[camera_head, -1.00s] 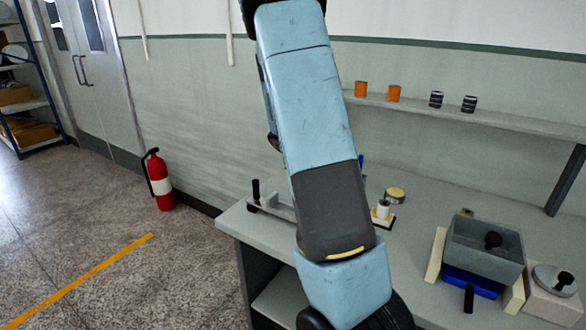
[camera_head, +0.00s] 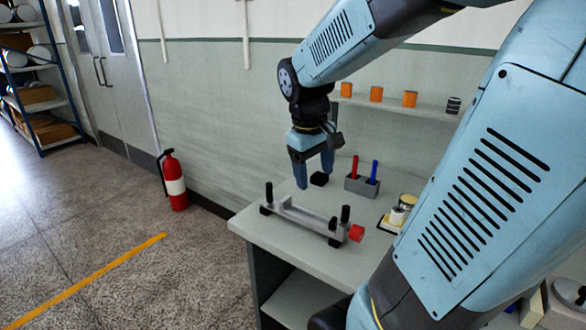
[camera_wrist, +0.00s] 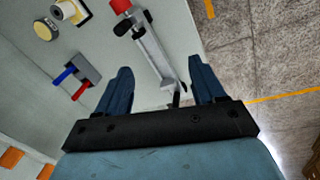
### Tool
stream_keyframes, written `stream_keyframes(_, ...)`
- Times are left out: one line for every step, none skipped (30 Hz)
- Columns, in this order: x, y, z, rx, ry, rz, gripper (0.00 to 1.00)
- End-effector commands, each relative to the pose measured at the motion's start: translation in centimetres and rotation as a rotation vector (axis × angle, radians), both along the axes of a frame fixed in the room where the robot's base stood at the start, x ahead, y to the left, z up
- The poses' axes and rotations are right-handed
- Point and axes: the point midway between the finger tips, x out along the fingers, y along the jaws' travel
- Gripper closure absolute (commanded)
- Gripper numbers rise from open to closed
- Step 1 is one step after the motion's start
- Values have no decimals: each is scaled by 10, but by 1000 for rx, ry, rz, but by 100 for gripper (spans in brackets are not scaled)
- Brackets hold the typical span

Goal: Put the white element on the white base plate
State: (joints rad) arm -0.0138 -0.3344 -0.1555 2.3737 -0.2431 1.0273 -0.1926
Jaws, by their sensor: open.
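A small white cylinder (camera_head: 397,215), seemingly the white element, stands on a pale, dark-edged plate (camera_head: 386,226) on the bench, partly hidden by my arm. In the wrist view the white cylinder (camera_wrist: 68,10) shows at the top left on the plate. I cannot tell whether this is the white base plate. My gripper (camera_head: 314,180) is open and empty, pointing down above the bench's left part, well left of the cylinder. In the wrist view its fingers (camera_wrist: 160,68) stand apart, with a grey bench fixture beyond them.
The grey fixture (camera_head: 305,215) with black posts and a red knob (camera_head: 356,233) lies near the bench's front edge. A grey holder (camera_head: 361,186) carries a red and a blue stick.

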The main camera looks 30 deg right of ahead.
Motion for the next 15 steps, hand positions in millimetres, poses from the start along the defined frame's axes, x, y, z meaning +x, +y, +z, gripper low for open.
stream_keyframes(-7,9,8,18,-48,-12,31)
stream_keyframes(-11,14,12,29,-75,-19,31)
stream_keyframes(-15,21,17,44,-110,-30,31)
stream_keyframes(-19,26,20,56,-135,-38,31)
stream_keyframes(-23,31,24,68,-161,-45,31)
stream_keyframes(-28,38,28,83,-195,-54,31)
stream_keyframes(-31,43,32,96,-221,-62,31)
stream_keyframes(-35,47,35,106,-245,-69,31)
stream_keyframes(-40,54,38,122,-275,-79,31)
stream_keyframes(-44,58,41,133,-298,-85,31)
stream_keyframes(-47,62,44,144,-321,-91,31)
stream_keyframes(-52,67,47,157,-346,-100,31)
stream_keyframes(-55,71,49,165,-362,-104,31)
stream_keyframes(-58,74,50,174,-379,-108,31)
stream_keyframes(-61,77,52,184,-397,-115,31)
